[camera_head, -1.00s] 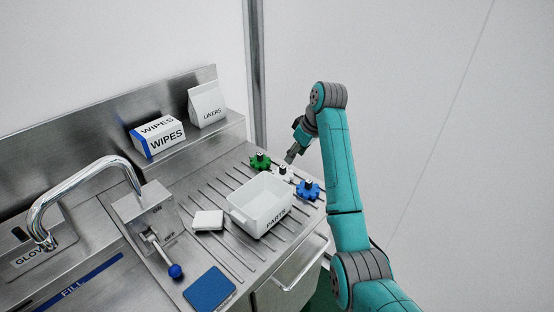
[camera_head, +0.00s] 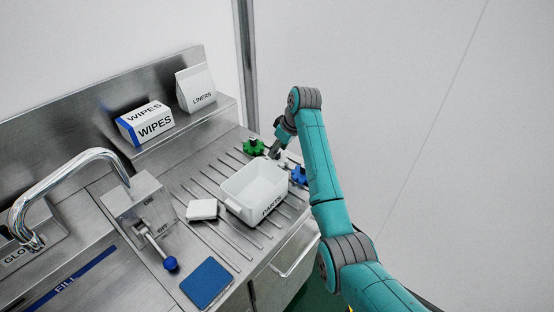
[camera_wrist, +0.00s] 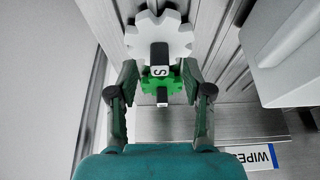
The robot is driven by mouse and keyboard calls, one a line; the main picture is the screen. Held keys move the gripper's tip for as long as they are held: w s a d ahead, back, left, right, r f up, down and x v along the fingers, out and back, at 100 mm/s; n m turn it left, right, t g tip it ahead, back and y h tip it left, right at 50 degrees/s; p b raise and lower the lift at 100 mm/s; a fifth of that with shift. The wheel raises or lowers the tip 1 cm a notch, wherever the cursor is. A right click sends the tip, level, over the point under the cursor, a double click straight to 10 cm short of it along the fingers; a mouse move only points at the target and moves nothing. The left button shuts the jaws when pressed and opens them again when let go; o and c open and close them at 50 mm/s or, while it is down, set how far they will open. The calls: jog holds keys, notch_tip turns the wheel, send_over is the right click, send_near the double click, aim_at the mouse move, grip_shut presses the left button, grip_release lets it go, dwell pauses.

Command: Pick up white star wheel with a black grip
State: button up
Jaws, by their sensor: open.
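The white star wheel (camera_wrist: 172,36) has a black upright grip (camera_wrist: 160,53) with a white cap marked S. In the wrist view it lies at the top middle, ahead of the fingertips. My gripper (camera_wrist: 158,72) is open, with a finger on each side and nothing held. In the head view my gripper (camera_head: 273,153) hangs low over the drainboard and partly hides the white wheel (camera_head: 284,159). A green star wheel (camera_wrist: 146,82) with a black grip shows between my fingers in the wrist view; it also shows left of my gripper in the head view (camera_head: 253,147).
A blue star wheel (camera_head: 299,175) stands right of the white one. A white PARTS bin (camera_head: 255,208) stands close in front of the wheels. A white block (camera_head: 202,210) lies left of it. The WIPES box (camera_head: 146,124) and LINERS bag (camera_head: 195,89) stand on the back ledge.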

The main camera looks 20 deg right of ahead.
jog(key=shift+x, duration=0.9)
grip_shut()
